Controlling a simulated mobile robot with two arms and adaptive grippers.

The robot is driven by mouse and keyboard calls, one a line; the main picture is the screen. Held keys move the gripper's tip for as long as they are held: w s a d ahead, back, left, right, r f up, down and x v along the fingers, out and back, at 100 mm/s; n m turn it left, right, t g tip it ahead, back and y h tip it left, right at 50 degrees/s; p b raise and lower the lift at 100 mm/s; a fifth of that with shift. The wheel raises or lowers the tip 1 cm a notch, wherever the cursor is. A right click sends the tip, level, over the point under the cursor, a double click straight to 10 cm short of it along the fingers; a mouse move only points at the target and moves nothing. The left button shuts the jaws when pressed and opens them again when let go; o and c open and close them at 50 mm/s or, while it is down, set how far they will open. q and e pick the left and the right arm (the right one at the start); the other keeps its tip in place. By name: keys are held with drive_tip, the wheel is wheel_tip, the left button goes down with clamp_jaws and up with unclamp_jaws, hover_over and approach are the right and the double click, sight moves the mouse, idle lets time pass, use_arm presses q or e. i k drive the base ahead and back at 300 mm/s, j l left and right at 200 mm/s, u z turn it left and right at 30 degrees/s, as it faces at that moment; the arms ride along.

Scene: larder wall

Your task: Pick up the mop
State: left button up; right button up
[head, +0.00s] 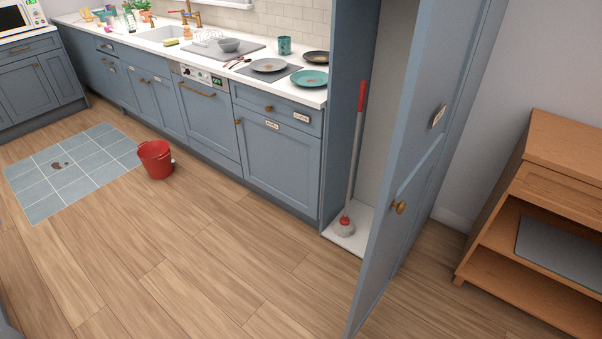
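The mop (355,155) stands upright, leaning slightly, inside the tall blue larder cupboard. It has a red grip at the top, a grey shaft, and a red collar above a pale mop head. The mop head rests on the white cupboard floor (356,238). The cupboard door (408,165) stands open towards me, to the right of the mop. Neither of my grippers shows in the head view.
A red bucket (155,160) stands on the wooden floor beside a tiled patch (70,172) with a brown stain. A counter (309,96) with plates runs along the back. A wooden shelf unit (546,170) stands at right. The middle floor is clear.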

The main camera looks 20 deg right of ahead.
sight(344, 227)
drive_tip(key=i+z, duration=0.1)
drive_tip(key=z, duration=0.7)
drive_tip(key=i+z, duration=0.15)
drive_tip(key=z, duration=0.25)
drive_tip(key=i+j+z, duration=0.35)
drive_tip(key=j, duration=0.25)
drive_tip(key=i+j+z, duration=0.35)
drive_tip(key=j, duration=0.4)
drive_tip(key=i+j+z, duration=0.2)
drive_tip(key=j, duration=0.2)
drive_tip(key=i+j+z, duration=0.15)
drive_tip(key=j, duration=0.25)
drive_tip(key=i+j+z, duration=0.2)
drive_tip(key=j, duration=0.2)
drive_tip(key=k, duration=0.05)
